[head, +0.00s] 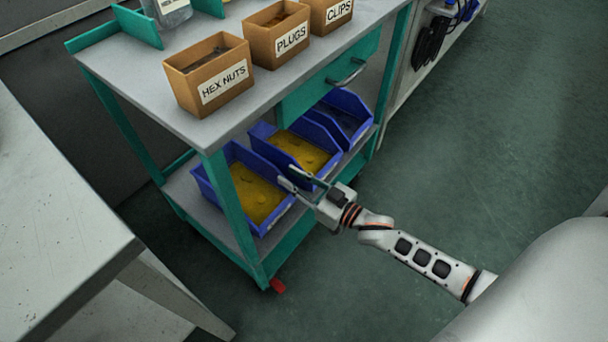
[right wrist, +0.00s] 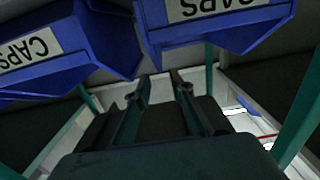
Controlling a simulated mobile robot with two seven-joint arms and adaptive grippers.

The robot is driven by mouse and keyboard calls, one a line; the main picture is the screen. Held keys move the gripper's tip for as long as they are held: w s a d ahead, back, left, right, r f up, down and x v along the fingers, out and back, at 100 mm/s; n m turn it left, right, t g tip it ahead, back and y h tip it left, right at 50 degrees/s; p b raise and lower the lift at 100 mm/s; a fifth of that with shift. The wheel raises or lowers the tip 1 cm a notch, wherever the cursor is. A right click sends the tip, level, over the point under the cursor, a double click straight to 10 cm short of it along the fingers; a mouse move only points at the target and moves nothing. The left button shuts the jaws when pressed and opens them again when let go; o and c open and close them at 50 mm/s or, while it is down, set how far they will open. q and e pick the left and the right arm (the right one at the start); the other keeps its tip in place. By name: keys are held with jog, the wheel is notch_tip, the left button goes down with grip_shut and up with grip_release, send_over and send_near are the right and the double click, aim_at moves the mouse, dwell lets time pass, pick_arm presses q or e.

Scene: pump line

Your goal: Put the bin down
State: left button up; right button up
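Three blue bins stand side by side on the lower shelf (head: 186,196) of a green and grey cart. The near bin (head: 215,189) and the middle bin (head: 264,137) hold something yellow; the far bin (head: 345,105) looks dark inside. My right gripper (head: 287,175) is at the fronts of the near and middle bins, with its fingers apart and nothing visible between them. In the right wrist view, the open fingers (right wrist: 159,82) are below two blue bin fronts with upside-down "CAPS" labels, one at left (right wrist: 100,35) and one at right (right wrist: 205,30). My left gripper is not in view.
The cart top (head: 205,127) carries cardboard boxes marked HEX NUTS (head: 190,90), PLUGS (head: 262,45) and CLIPS (head: 318,22). A green drawer (head: 310,95) hangs under it. A pale bench (head: 50,230) stands at left. The floor at right (head: 480,150) is clear.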

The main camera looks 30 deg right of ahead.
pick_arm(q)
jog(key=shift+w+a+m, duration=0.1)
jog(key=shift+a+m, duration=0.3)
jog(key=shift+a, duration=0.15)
pick_arm(e)
jog(key=v, duration=0.3)
jog(key=shift+s+d, duration=0.1)
jog(key=shift+s, duration=0.05)
